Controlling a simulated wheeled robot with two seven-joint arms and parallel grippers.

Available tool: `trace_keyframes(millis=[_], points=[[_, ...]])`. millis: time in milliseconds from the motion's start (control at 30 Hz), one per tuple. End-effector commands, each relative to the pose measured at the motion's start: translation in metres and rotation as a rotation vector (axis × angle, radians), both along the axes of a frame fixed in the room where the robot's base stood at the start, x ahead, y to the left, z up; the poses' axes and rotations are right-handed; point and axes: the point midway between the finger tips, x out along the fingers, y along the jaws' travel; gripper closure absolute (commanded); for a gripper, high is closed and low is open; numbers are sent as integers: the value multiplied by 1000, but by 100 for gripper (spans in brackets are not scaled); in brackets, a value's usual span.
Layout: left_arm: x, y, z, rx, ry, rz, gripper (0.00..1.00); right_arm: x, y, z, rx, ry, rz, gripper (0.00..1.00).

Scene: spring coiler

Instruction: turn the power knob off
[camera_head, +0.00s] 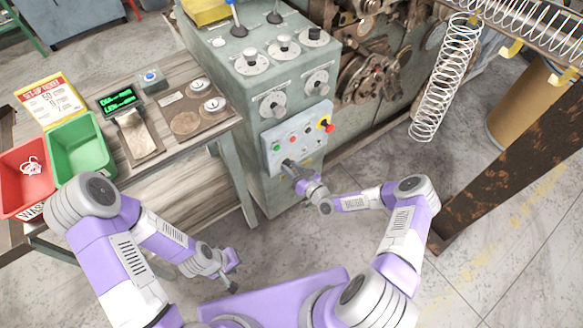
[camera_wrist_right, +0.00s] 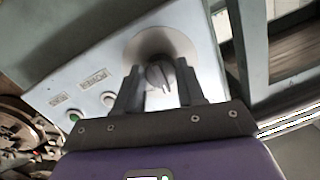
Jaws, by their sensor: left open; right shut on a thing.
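The control panel (camera_head: 318,115) is a light grey plate on the front of the green-grey machine. In the right wrist view the power knob (camera_wrist_right: 160,74) is a dark knob on a round plate, between the two fingers of my right gripper (camera_wrist_right: 158,82). A label reading POWER is on the panel beside it. In the head view my right gripper (camera_head: 291,168) is at the panel's lower left and covers most of the knob. It is shut on the knob. My left gripper (camera_head: 234,271) is open and empty, low in front of the machine, apart from everything.
The panel also carries small coloured buttons and a red knob on yellow (camera_head: 326,125). A wooden bench (camera_head: 180,75) with a green bin (camera_head: 82,143) and a red bin (camera_head: 22,180) stands left. A coil spring (camera_head: 440,85) hangs right. Floor in front is open.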

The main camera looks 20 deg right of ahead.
Motion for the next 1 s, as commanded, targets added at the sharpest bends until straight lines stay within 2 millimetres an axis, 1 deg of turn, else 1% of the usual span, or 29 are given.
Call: trace_keyframes(millis=[600, 800, 1000], points=[[0, 0, 10, 0, 0, 0, 57, -1, 1, 1, -541, -193, 4, 92], [0, 0, 12, 0, 0, 0, 57, -1, 0, 1, -677, -243, 3, 92], [0, 0, 12, 0, 0, 0, 57, -1, 0, 1, -770, -276, 2, 92]])
